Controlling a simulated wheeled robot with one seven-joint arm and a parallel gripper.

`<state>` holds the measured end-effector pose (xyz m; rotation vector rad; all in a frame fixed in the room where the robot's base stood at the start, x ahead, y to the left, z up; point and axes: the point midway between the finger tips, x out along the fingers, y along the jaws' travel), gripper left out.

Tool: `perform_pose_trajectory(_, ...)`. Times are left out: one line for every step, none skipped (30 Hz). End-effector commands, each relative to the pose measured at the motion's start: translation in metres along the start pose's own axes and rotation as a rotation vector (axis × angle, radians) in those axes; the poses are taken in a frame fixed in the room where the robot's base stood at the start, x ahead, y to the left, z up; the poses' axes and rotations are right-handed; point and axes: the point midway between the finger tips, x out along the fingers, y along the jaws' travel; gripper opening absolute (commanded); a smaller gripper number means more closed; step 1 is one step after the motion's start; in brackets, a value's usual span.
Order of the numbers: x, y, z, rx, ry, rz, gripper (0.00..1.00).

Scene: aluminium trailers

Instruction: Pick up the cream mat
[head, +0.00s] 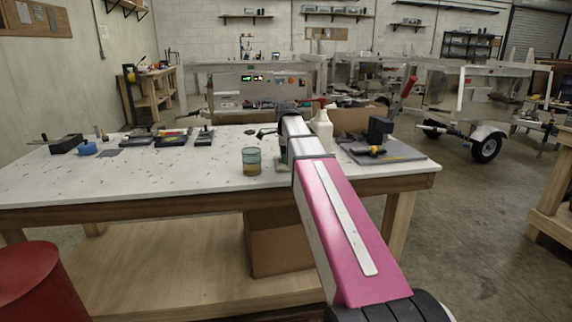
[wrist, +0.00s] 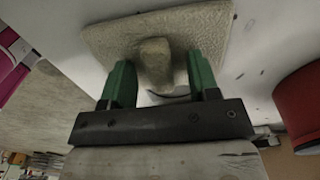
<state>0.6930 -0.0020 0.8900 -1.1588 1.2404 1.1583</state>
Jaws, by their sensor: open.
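The cream mat (wrist: 105,38) lies flat on the white table top in the wrist view, rough and speckled, at the top of the picture. A rounded beige lump (wrist: 155,62) rises from its middle; I cannot tell whether it is part of the mat. My gripper (wrist: 162,80) is open, its two green fingers on either side of the lump with gaps visible. Contact with the mat cannot be judged. In the head view my arm hides the gripper and most of that spot, so I cannot make out the mat there.
On the table (head: 100,185), a glass jar (head: 251,161) stands left of my arm. A white bottle (head: 322,130) and a grey board with a clamp-like tool (head: 381,150) are to the right. Several dark tools lie at the back left. A red drum (head: 28,280) stands at front left.

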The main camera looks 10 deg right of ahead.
Motion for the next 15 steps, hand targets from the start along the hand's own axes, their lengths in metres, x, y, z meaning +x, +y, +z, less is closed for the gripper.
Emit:
perform_pose_trajectory(-0.0002,-0.0001,0.0000,0.000,0.000,0.000,0.55)
perform_pose_trajectory(-0.0002,-0.0001,0.0000,0.000,0.000,0.000,0.55)
perform_pose_trajectory(-0.0002,-0.0001,0.0000,0.000,0.000,0.000,0.42)
perform_pose_trajectory(-0.0002,0.0000,0.0000,0.000,0.000,0.000,0.33)
perform_pose_trajectory(-0.0003,-0.0001,0.0000,0.000,0.000,0.000,0.23)
perform_pose_trajectory(-0.0003,-0.0001,0.0000,0.000,0.000,0.000,0.10)
perform_pose_trajectory(-0.0003,-0.0001,0.0000,0.000,0.000,0.000,0.02)
perform_pose_trajectory(-0.0003,-0.0001,0.0000,0.000,0.000,0.000,0.02)
perform_pose_trajectory(-0.0003,-0.0001,0.0000,0.000,0.000,0.000,0.02)
perform_pose_trajectory(-0.0003,-0.0001,0.0000,0.000,0.000,0.000,0.02)
perform_pose_trajectory(-0.0004,-0.0001,0.0000,0.000,0.000,0.000,0.02)
perform_pose_trajectory(-0.0004,-0.0001,0.0000,0.000,0.000,0.000,0.02)
perform_pose_trajectory(-0.0004,-0.0001,0.0000,0.000,0.000,0.000,0.02)
perform_pose_trajectory(-0.0004,-0.0001,0.0000,0.000,0.000,0.000,0.02)
perform_pose_trajectory(-0.0005,-0.0001,0.0000,0.000,0.000,0.000,0.02)
